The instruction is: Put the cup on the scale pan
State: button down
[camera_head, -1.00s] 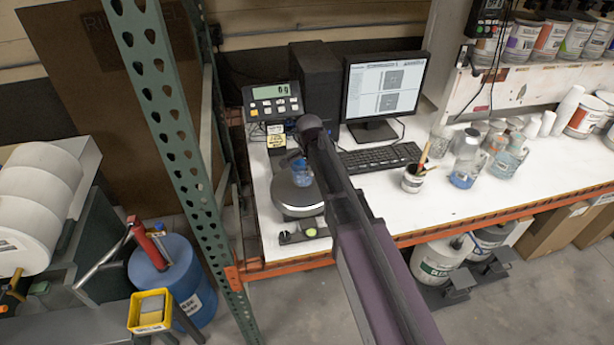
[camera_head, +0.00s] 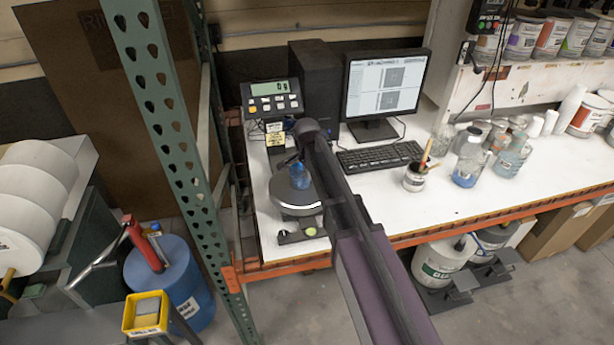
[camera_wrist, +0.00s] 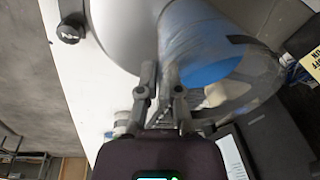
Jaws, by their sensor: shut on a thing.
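The cup is clear with blue inside; it shows in the head view (camera_head: 300,176) over the round scale pan (camera_head: 283,200). In the wrist view the cup (camera_wrist: 205,50) lies just beyond the fingertips. My gripper (camera_wrist: 163,75) is shut on the cup's edge. In the head view my arm hides most of the gripper. The cup is at or just above the pan; I cannot tell whether it touches. The scale display (camera_head: 272,88) stands behind the pan and reads near zero.
A keyboard (camera_head: 380,157) and monitor (camera_head: 385,90) are to the right of the scale. A pot with brushes (camera_head: 415,178) and several jars stand further right. A green rack post (camera_head: 165,110) rises at the left. White table is clear in front of the jars.

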jog(key=shift+f, duration=0.15)
jog(key=c, duration=0.8)
grip_release()
jog(key=shift+r, duration=0.2)
notch_tip(320, 180, up, 12)
jog(key=s+p, duration=0.1)
jog(key=p, duration=1.1)
jog(key=shift+s, duration=0.4)
jog(key=shift+f, duration=0.1)
jog(key=s+d+n+g, duration=0.1)
jog(key=s+d+n, duration=0.9)
jog(key=s+d, duration=1)
jog(key=shift+s+d+g, duration=0.25)
jog(key=shift+s+g, duration=0.05)
jog(key=shift+s, duration=0.35)
jog(key=shift+f, duration=0.1)
